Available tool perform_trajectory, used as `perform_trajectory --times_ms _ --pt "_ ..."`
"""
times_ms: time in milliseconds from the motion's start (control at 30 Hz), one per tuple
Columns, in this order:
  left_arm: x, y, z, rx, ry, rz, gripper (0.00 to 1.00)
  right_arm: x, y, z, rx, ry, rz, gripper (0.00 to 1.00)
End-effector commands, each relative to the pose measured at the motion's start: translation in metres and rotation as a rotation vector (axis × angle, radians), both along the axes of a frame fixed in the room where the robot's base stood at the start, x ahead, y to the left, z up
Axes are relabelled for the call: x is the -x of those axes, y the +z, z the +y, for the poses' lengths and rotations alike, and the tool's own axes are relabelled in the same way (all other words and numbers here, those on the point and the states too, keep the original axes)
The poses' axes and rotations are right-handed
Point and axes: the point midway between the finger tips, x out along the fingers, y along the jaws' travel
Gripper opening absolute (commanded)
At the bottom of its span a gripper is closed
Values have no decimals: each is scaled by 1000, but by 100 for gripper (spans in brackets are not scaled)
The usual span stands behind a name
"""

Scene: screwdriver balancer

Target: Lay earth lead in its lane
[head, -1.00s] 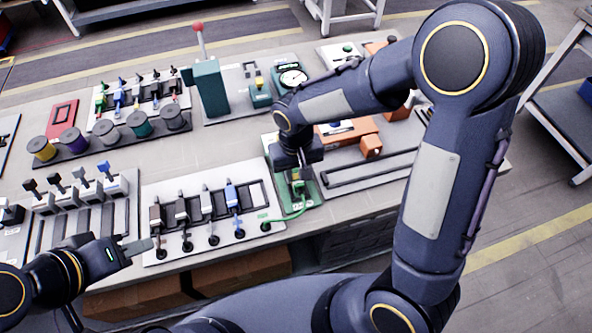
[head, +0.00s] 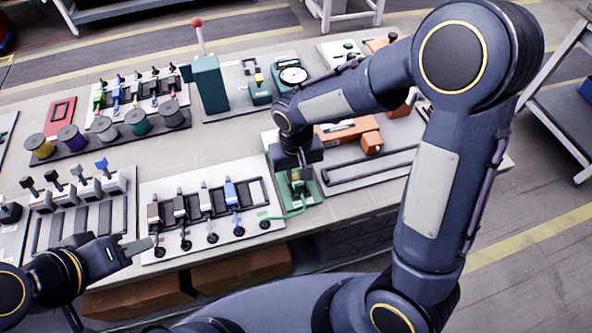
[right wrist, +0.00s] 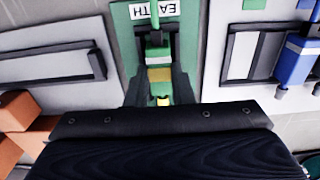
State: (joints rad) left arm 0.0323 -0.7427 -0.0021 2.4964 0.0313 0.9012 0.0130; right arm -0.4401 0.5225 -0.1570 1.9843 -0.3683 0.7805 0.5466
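The earth lead (head: 287,214) is a green cable that runs from the front right corner of the white lead board to the green earth lane (head: 314,190). In the right wrist view the lane (right wrist: 125,50) carries an upside-down EARTH label (right wrist: 153,10). A green and yellow lead end (right wrist: 158,58) lies along the lane's middle there.
The white board (head: 255,240) with grey, black and blue leads (head: 231,194) lies left of the lane. A grey slotted board (head: 370,172) and orange blocks (head: 372,144) lie right of it. A dark green post (head: 210,85) and spools (head: 138,122) stand farther back.

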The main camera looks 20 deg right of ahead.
Motion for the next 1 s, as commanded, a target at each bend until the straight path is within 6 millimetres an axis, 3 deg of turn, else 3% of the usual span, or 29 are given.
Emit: perform_trajectory --times_ms 33,200,500,1000 --pt "0 0 0 0 0 0 36 0 0 0 0 0 0 26" --pt "0 0 0 0 0 0 36 0 0 0 0 0 0 47" --pt "0 0 0 0 0 0 36 0 3 0 0 0 -1 47" --pt "0 4 0 0 0 0 36 0 74 1 -2 1 -3 47"
